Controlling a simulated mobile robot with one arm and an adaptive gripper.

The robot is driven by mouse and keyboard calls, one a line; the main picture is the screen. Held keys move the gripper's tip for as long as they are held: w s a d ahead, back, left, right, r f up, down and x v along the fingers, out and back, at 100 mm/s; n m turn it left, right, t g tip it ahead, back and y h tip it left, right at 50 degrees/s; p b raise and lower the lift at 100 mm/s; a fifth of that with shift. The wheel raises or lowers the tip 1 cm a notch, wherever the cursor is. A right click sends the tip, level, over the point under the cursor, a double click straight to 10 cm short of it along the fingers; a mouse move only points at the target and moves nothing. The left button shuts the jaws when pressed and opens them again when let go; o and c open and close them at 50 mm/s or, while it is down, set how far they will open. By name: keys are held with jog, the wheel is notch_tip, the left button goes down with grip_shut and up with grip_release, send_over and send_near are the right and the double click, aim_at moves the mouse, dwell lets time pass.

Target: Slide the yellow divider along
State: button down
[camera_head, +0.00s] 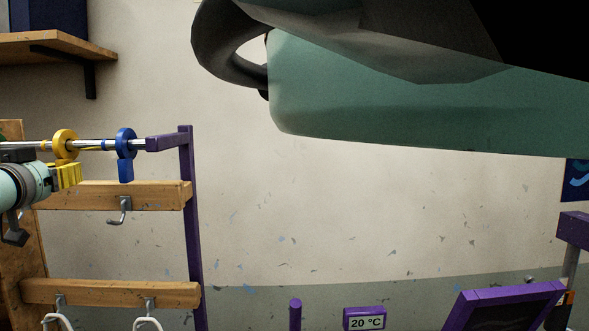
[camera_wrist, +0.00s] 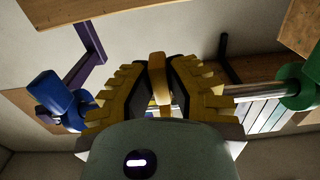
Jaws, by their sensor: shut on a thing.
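The yellow divider (camera_head: 65,139) is a ring around a horizontal metal rail (camera_head: 100,146), with a tab hanging below it. My gripper (camera_head: 70,176) has yellow ribbed fingers and is at this tab, just under the rail. In the wrist view the yellow divider's tab (camera_wrist: 157,72) stands between the two fingers of my gripper (camera_wrist: 157,82), which are shut on it. A blue divider (camera_head: 126,143) hangs on the rail to the right, apart from the yellow one; it also shows at the left of the wrist view (camera_wrist: 58,102).
A purple post (camera_head: 187,220) holds the rail's right end. A green divider (camera_wrist: 298,88) is on the rail at the right of the wrist view. Wooden boards with hooks (camera_head: 110,292) are below. A wooden shelf (camera_head: 50,47) is above. My own arm covers the upper right.

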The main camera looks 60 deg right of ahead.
jog(key=shift+a, duration=0.1)
jog(key=w+a+b, duration=0.1)
jog(key=b, duration=0.1)
jog(key=w+a+b, duration=0.1)
jog(key=w+b, duration=0.1)
jog(key=b, duration=0.1)
jog(key=shift+w+a+f, duration=0.1)
jog(key=shift+a+f, duration=0.05)
jog(key=shift+a, duration=0.05)
jog(key=c, duration=1)
grip_release()
jog(key=shift+o, duration=0.2)
